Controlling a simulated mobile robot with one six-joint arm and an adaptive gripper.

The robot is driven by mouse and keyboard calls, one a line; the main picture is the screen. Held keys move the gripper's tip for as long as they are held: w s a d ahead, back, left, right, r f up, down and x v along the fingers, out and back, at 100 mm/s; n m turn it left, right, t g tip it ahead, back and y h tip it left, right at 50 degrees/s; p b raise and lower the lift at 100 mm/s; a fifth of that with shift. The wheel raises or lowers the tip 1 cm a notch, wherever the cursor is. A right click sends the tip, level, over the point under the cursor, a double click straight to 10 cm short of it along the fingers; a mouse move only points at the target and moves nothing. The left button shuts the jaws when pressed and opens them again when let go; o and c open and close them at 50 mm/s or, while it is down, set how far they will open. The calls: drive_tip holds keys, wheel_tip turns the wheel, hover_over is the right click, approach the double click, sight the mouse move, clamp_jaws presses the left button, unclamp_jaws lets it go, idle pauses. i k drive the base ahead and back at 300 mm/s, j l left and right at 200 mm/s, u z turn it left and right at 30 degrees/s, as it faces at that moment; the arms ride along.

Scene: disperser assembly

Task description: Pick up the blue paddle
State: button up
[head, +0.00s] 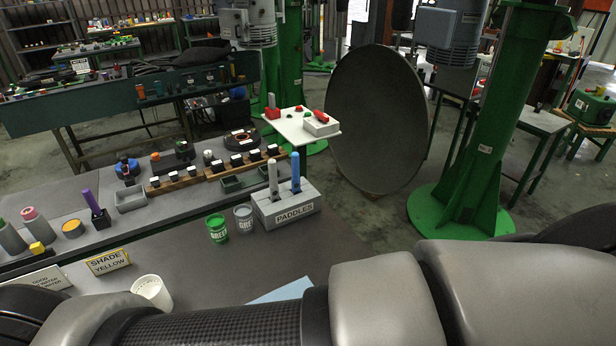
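The blue paddle (296,172) stands upright in a grey holder block labelled PADDLES (287,212), near the middle of the head view. A grey-white paddle (273,178) stands upright just left of it in the same block. The lower ends of both paddles are hidden in the block. My arm crosses the bottom of the view, in front of the bench. My gripper is outside the frame, so its opening and what it holds cannot be seen.
A green cup (217,229) and a grey cup (244,218) stand left of the holder. A white cup (152,291) and a yellow SHADE sign (108,262) are nearer. Wooden racks and a white panel (302,126) lie behind. Green columns (482,130) stand right.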

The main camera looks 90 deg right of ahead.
sight(295, 159)
drive_tip(key=z, duration=2.95)
drive_tip(key=k+j+u, duration=0.15)
drive_tip(key=u, duration=0.3)
drive_tip(key=k+j+u, duration=0.15)
drive_tip(key=u, duration=0.35)
